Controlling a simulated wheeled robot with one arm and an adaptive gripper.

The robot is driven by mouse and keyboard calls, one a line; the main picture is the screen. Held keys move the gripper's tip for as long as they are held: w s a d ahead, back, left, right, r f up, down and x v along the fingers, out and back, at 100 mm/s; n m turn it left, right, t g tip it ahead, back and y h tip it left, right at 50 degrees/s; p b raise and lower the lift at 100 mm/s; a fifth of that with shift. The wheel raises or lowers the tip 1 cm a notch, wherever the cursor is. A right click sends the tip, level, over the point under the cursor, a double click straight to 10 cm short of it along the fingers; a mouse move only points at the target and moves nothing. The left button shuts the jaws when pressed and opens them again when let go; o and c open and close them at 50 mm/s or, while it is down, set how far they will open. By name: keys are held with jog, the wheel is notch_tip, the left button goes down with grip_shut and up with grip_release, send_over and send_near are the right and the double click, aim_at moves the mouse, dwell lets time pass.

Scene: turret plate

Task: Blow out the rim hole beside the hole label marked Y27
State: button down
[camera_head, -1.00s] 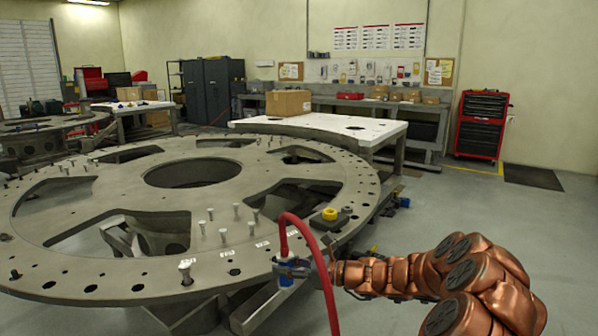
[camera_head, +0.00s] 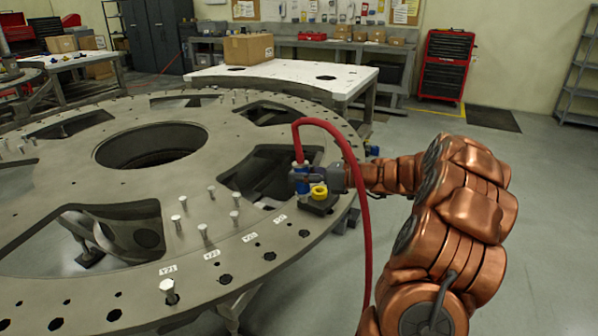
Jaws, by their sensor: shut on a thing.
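The grey turret plate (camera_head: 60,190) fills the left and middle of the head view, with holes along its rim. Small white hole labels lie near the front rim: the leftmost label (camera_head: 168,269), a second (camera_head: 211,254), a third (camera_head: 249,237) and a fourth (camera_head: 279,218). Their print is too small to read surely, so I cannot tell which is Y27. Dark rim holes (camera_head: 225,279) lie outward of them. My gripper (camera_head: 302,180) is shut on a blue air nozzle (camera_head: 300,167) with a red hose (camera_head: 352,165). The nozzle tip is hidden.
A dark block (camera_head: 318,207) with a yellow ring (camera_head: 319,191) sits on the rim just below my gripper. Several pale pins (camera_head: 203,229) stand on the plate, and a larger bolt (camera_head: 168,290) stands at the front rim. A white table (camera_head: 290,75) with a carton is behind.

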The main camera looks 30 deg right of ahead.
aim_at(301, 185)
notch_tip(301, 185, down, 7)
jog(key=b, duration=0.6)
jog(key=shift+r, duration=0.2)
jog(key=shift+f, duration=1.7)
jog(key=shift+f+b, duration=0.3)
jog(key=shift+f, duration=0.45)
dwell(0.9)
jog(key=shift+r+p, duration=3.7)
jog(key=shift+r, duration=0.45)
